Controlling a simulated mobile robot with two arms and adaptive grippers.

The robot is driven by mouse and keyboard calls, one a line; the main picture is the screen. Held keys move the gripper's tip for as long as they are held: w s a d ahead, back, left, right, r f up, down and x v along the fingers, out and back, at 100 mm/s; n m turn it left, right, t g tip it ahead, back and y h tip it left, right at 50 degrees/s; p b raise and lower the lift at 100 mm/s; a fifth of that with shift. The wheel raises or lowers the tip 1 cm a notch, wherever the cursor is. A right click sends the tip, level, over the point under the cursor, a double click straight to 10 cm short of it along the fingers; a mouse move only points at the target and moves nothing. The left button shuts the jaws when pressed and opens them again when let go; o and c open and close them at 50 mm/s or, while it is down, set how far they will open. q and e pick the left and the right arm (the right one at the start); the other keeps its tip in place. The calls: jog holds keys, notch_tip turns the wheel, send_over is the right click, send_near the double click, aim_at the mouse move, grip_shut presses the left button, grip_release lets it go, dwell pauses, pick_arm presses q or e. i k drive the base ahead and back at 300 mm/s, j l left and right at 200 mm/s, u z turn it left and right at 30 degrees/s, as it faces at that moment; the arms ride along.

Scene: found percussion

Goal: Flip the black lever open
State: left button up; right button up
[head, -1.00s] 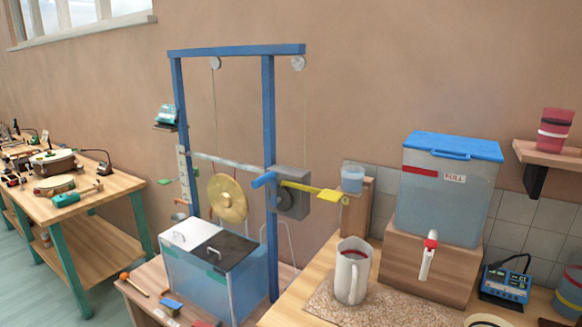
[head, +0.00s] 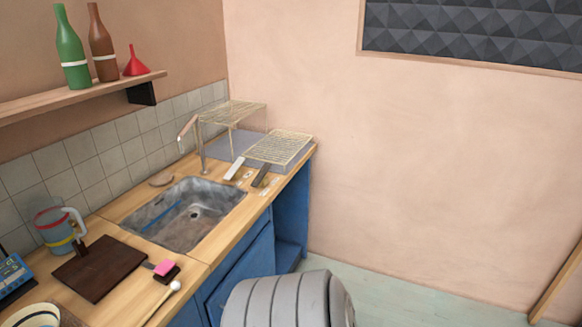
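A dark, nearly black lever-like handle (head: 262,175) stands tilted at the counter edge, right of the sink. A similar white lever (head: 234,168) tilts beside it on the left. Both are small in the head view. I cannot tell for sure whether the dark one is open or closed. Neither of my grippers shows in the head view.
A sink (head: 190,213) with a faucet (head: 198,140) is set into the wooden counter. A wire rack (head: 280,147) stands behind the levers. A dark board (head: 100,268), a pink sponge (head: 164,267) and a jug (head: 58,230) lie nearer. A grey ribbed form fills the bottom middle.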

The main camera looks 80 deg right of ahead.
aim_at(256, 183)
jog(key=z, duration=2.5)
